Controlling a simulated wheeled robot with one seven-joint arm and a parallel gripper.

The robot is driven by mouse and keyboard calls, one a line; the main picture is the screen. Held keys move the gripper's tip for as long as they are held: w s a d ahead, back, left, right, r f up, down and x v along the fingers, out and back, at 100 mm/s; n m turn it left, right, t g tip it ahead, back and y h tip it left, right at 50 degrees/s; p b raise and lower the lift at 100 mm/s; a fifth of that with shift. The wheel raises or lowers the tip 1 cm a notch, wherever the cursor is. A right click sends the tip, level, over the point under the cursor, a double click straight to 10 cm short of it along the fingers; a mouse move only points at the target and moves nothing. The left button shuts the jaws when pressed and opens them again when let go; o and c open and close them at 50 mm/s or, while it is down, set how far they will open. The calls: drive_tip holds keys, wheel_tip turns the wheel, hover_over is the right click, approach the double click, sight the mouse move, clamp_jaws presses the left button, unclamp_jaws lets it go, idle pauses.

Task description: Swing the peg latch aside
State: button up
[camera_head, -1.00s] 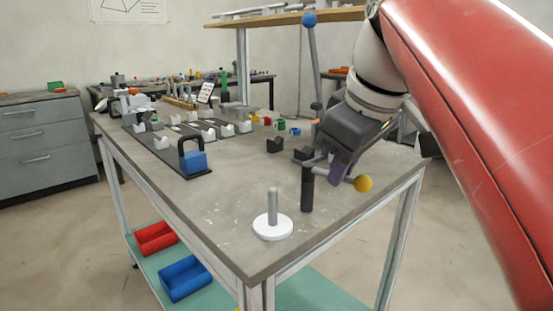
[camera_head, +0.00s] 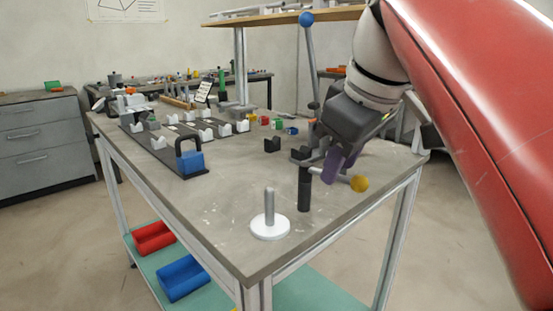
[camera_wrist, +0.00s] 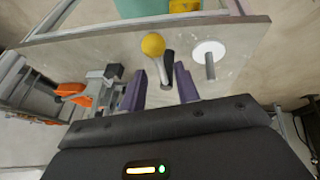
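The latch is a grey bar (camera_head: 335,178) with a yellow ball (camera_head: 359,184) at its end, beside a dark upright post (camera_head: 304,190) near the table's front right edge. My gripper (camera_head: 334,172) is over the bar, its purple fingers pointing down. In the wrist view my gripper (camera_wrist: 160,80) is open, with a clear gap between the fingers. The yellow ball (camera_wrist: 153,45) lies just beyond the fingertips, and its bar runs back into that gap. I cannot tell whether a finger touches it. The post (camera_wrist: 169,66) stands close by the bar.
A white disc with a grey peg (camera_head: 270,226) stands left of the post. A blue padlock-like block (camera_head: 190,161) and a rail of white holders (camera_head: 158,143) are further left. A tall lever with a blue ball (camera_head: 306,19) rises behind. The front left tabletop is clear.

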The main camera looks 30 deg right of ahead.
drive_tip(key=v, duration=0.6)
drive_tip(key=shift+r+p, duration=0.35)
drive_tip(key=shift+p, duration=0.1)
drive_tip(key=shift+s, duration=0.25)
